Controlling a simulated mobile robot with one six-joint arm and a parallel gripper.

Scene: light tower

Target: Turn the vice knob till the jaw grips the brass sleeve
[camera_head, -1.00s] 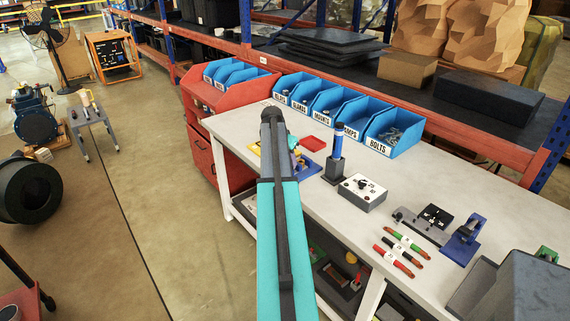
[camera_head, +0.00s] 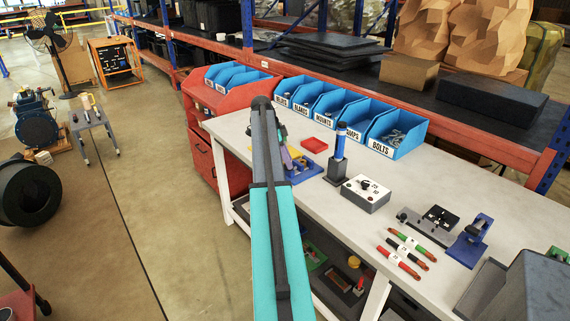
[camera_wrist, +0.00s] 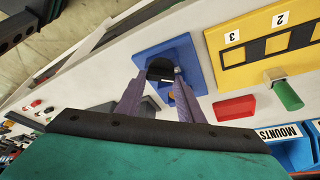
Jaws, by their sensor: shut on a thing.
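The vice has a blue base (camera_head: 303,173) near the left end of the white bench, partly hidden by my arm in the head view. A small brass-coloured patch (camera_wrist: 172,96) shows beside the right finger, likely the sleeve. I cannot tell whether the jaw touches it.
A red tray (camera_head: 314,145) lies behind the vice. A dark holder (camera_head: 338,169) and a white switch box (camera_head: 366,193) stand to its right. A yellow numbered board (camera_wrist: 262,50) is close by in the wrist view. Blue bins (camera_head: 398,134) line the back edge.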

